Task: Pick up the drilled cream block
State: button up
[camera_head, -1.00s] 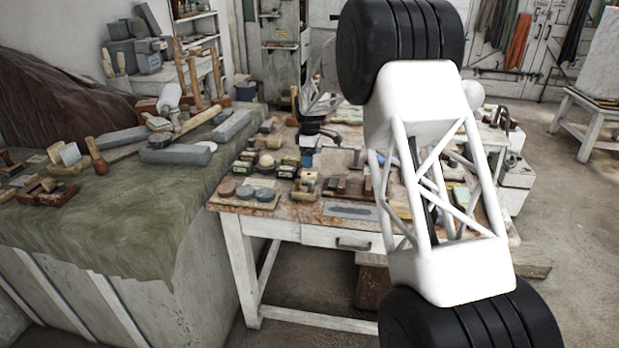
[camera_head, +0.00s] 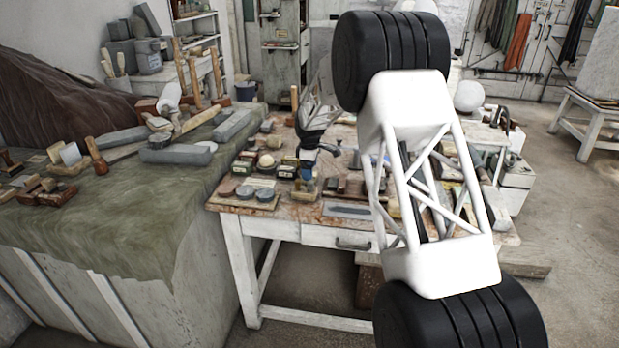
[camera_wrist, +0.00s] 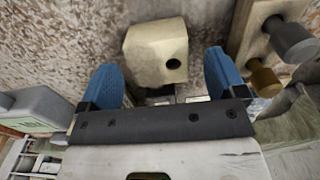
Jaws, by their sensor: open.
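The drilled cream block (camera_wrist: 150,52) is in the upper middle of the wrist view, with one dark round hole in the face towards me. My gripper (camera_wrist: 161,64) is open, with one blue finger on each side of the block's lower part. Gaps show between the fingers and the block, so it is not clamped. In the head view my gripper (camera_head: 306,180) points down over the crowded table, and the block is largely hidden there by the fingers.
In the wrist view a wooden piece with grey and brass knobs (camera_wrist: 290,38) stands close to the right finger. A grey box (camera_wrist: 38,106) lies left. The worktable (camera_head: 240,202) carries several small tools and blocks. A green-covered bench (camera_head: 130,215) stands left.

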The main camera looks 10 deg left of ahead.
jog(key=shift+f, duration=0.9)
jog(key=c, duration=1.2)
jog(key=shift+r, duration=0.1)
jog(key=shift+r, duration=4.95)
